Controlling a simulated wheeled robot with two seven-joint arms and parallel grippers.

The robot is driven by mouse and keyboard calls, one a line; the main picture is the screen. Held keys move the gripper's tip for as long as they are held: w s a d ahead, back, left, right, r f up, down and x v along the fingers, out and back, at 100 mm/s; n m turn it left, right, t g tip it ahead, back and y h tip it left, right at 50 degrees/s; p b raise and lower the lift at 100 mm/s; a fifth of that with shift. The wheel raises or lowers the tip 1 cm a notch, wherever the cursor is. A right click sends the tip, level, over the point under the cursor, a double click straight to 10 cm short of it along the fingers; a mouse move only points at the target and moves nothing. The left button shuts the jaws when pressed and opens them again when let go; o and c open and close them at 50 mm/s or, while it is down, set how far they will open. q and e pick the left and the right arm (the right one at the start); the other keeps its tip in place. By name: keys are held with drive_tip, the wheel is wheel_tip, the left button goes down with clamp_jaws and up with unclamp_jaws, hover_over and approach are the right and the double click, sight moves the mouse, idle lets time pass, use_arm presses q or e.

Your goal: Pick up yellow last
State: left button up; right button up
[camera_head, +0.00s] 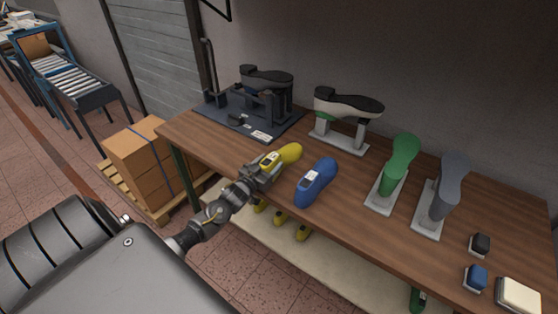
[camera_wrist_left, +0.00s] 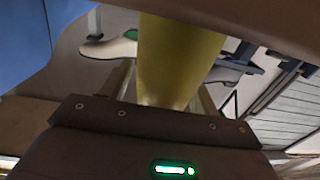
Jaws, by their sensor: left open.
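The yellow last (camera_head: 289,152) is at the front edge of the wooden table (camera_head: 349,213) in the head view, left of the blue last. My left gripper (camera_head: 266,172) is at its near end, with the jaws open. In the left wrist view the yellow last (camera_wrist_left: 178,60) stands large in the middle, close in front of the gripper body. The fingertips are not clearly seen there, and I cannot tell whether they touch the last. My right gripper is not in view.
A blue last (camera_head: 316,182) lies close to the right of the yellow one. Green (camera_head: 400,163) and grey (camera_head: 448,187) lasts stand farther right. A dark fixture (camera_head: 257,105) and a shoe on a stand (camera_head: 346,106) are behind. Boxes (camera_head: 148,163) stand on the floor at left.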

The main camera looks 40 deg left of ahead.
use_arm(q)
drive_tip(key=shift+c, duration=1)
clamp_jaws()
drive_tip(key=shift+r, duration=0.1)
drive_tip(key=shift+a+r+b, duration=0.1)
drive_tip(key=shift+r+b, duration=0.2)
drive_tip(key=shift+r, duration=0.25)
drive_tip(key=s+d+r+b, duration=0.2)
drive_tip(key=s+r+b, duration=0.1)
drive_tip(key=s+r, duration=0.9)
drive_tip(key=shift+s+d, duration=0.2)
drive_tip(key=shift+s, duration=0.75)
